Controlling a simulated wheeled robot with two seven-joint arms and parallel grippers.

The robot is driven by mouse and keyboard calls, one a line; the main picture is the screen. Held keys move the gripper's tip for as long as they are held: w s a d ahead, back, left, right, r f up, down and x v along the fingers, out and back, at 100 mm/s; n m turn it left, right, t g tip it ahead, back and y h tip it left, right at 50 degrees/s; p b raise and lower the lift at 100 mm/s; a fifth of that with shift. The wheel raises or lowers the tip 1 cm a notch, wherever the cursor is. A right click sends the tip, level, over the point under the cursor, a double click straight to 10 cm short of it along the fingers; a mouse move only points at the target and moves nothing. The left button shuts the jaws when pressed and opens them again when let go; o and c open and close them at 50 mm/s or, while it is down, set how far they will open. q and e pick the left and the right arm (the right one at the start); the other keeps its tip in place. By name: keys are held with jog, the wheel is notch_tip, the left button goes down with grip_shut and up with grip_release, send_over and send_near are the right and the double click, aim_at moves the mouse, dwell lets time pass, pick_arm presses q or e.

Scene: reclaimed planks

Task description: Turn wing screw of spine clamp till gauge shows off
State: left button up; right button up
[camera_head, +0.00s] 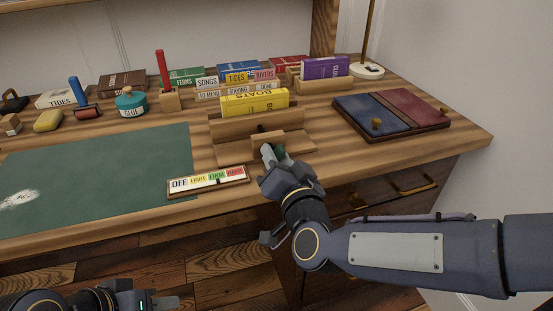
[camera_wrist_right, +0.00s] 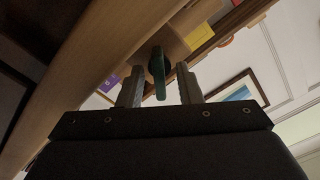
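The spine clamp (camera_head: 236,126) is a wooden block press on the desk, with a yellow book (camera_head: 254,102) standing in it. Its wing screw (camera_head: 279,151) is green and mostly hidden by my right gripper (camera_head: 272,155). In the right wrist view the wing screw (camera_wrist_right: 157,72) stands between the two fingers of the right gripper (camera_wrist_right: 160,88), with gaps on both sides. The gauge (camera_head: 208,182) is a strip marked OFF, LIGHT, FIRM and HARD; a small dark pointer appears under FIRM. My left gripper (camera_head: 160,302) is low at the bottom left, only partly in view.
A green mat (camera_head: 100,175) covers the desk's left. Blue and red book covers (camera_head: 390,110) lie on a board at right. A glue pot (camera_head: 131,104), brushes, a roller and several books stand along the back. The desk's front edge runs below the gauge.

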jog(key=shift+w+a, duration=0.15)
jog(key=shift+w, duration=0.4)
jog(key=shift+c, duration=0.3)
jog(key=c, duration=0.6)
